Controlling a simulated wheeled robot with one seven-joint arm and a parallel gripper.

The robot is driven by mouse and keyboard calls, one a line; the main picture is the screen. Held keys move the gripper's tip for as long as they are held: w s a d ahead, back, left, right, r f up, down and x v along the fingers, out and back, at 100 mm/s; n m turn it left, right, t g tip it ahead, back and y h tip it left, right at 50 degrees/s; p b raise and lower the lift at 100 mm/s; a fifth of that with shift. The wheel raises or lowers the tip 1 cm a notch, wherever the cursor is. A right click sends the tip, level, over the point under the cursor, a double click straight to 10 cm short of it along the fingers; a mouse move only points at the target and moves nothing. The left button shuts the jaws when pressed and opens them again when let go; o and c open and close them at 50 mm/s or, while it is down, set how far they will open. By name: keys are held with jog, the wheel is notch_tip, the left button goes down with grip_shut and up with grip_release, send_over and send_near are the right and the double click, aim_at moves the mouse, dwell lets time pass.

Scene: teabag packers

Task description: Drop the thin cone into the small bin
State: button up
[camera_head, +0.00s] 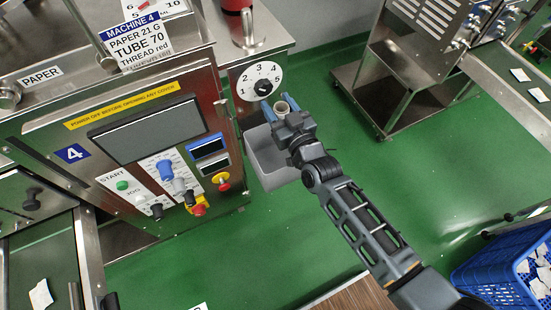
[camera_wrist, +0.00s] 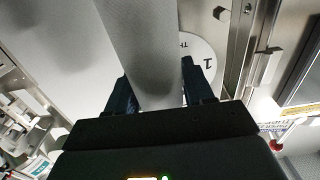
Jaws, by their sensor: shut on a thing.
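The thin cone (camera_head: 281,108) is pale, and its round open end faces up between the blue fingers of my gripper (camera_head: 277,104). In the wrist view the cone (camera_wrist: 145,45) is a long grey shape between the dark fingers of my gripper (camera_wrist: 160,88), which is shut on it. The small bin (camera_head: 268,172) is a grey open box at the right side of machine 4, below the dial. My gripper appears above the bin's back right part and covers some of it. The inside is partly hidden, and the cone's lower end is not visible in the head view.
The numbered dial (camera_head: 260,81) is on the steel panel just behind my gripper. Machine 4's control front (camera_head: 150,140) stands to the left. A blue crate (camera_head: 500,268) with white packets is at lower right. Green floor (camera_head: 340,130) is clear to the right.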

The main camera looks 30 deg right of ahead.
notch_tip(320, 180, down, 4)
jog(key=b, duration=0.2)
jog(key=shift+r+b, duration=0.15)
jog(key=shift+b, duration=0.15)
jog(key=o, duration=1.1)
jog(key=shift+s+p, duration=0.3)
jog(key=shift+s, duration=3.6)
